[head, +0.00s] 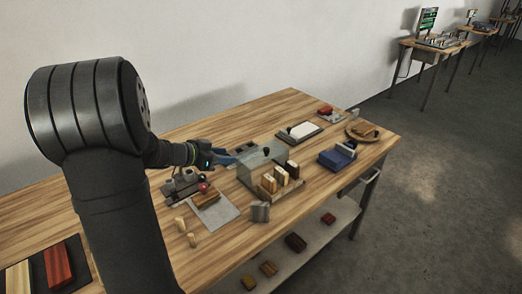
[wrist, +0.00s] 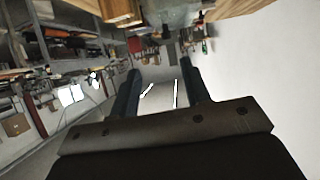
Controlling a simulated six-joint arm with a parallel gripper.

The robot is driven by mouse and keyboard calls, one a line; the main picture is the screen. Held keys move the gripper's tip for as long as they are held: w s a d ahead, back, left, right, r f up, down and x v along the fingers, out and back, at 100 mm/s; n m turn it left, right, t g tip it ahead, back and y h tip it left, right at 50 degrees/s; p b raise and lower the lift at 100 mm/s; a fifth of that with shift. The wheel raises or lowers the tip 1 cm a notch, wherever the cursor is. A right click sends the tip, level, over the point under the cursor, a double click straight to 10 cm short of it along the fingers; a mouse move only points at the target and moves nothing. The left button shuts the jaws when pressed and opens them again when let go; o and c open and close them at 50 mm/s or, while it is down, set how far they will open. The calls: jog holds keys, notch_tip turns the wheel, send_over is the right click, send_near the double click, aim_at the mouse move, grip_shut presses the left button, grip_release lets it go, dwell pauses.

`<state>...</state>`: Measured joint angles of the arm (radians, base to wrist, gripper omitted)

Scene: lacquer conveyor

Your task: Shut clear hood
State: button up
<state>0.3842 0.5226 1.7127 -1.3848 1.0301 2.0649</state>
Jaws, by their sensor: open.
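The clear hood (head: 262,155) is a greyish see-through cover near the middle of the bench in the head view. Several upright wooden blocks (head: 280,175) stand in front of it, and their near sides look uncovered. I cannot tell the hood's exact angle. My gripper (head: 224,159) is just left of the hood, with its blue fingers pointing toward it; any contact is too small to tell. In the wrist view my gripper (wrist: 160,66) has its two dark fingers apart with nothing between them. A greyish see-through shape, possibly the hood, shows at the top edge there.
A grey mat (head: 217,217) with a brown block lies in front of my arm. A small metal block (head: 260,212) stands near the front edge. A blue box (head: 337,159), a white-topped tray (head: 300,131) and a round wooden plate (head: 362,133) are to the right.

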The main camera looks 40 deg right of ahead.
aim_at(265, 149)
jog(key=shift+h, duration=0.3)
jog(key=x, duration=1.1)
jog(key=w+r+x, duration=0.1)
jog(key=x, duration=0.4)
jog(key=shift+d+f, duration=0.1)
jog(key=shift+d, duration=0.35)
jog(key=shift+s, duration=0.1)
grip_shut()
